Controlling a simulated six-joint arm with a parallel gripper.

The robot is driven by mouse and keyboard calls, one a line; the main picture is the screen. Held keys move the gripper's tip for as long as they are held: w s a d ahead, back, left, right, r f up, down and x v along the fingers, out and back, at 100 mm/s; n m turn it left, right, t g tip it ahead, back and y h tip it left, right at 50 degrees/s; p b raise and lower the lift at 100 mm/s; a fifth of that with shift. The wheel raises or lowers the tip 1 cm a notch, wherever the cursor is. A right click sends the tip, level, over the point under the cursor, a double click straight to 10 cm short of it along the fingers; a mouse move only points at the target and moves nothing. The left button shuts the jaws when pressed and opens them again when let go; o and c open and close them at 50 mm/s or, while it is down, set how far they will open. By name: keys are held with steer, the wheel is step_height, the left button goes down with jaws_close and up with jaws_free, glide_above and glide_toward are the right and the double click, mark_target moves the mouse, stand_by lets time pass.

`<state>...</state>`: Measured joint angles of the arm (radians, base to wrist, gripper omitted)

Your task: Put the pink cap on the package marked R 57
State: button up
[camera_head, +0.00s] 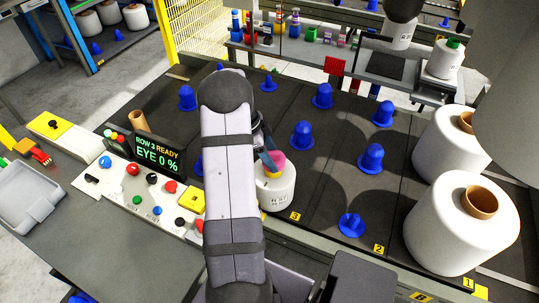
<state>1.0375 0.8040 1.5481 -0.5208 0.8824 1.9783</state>
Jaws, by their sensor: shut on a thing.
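The pink cap (276,158) is at the top of a white yarn package (278,193) in the row marked 3. My gripper (268,160) is at the cap and shut on it, with the arm hiding its left side. A yellowish part shows just below the pink. Whether the cap is seated or held slightly above the package cannot be told. Dark print shows on the package's front, too small and partly hidden to read as R 57.
Blue pegs, such as one (302,135), stand on the dark table (325,200). Large white packages (462,225) with brown tubes stand at right. A green-capped package (443,62) is at the back right. A control panel (135,182) with a display (158,156) is at left.

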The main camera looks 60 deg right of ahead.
steer(key=shift+w+b, duration=0.1)
steer(key=shift+b, duration=0.3)
steer(key=shift+f+b, duration=1.5)
steer(key=shift+b, duration=0.05)
steer(key=shift+f+b, duration=0.3)
steer(key=shift+b, duration=0.1)
steer(key=o, duration=1.1)
steer(key=shift+b+v, duration=0.8)
steer(key=shift+v, duration=2.9)
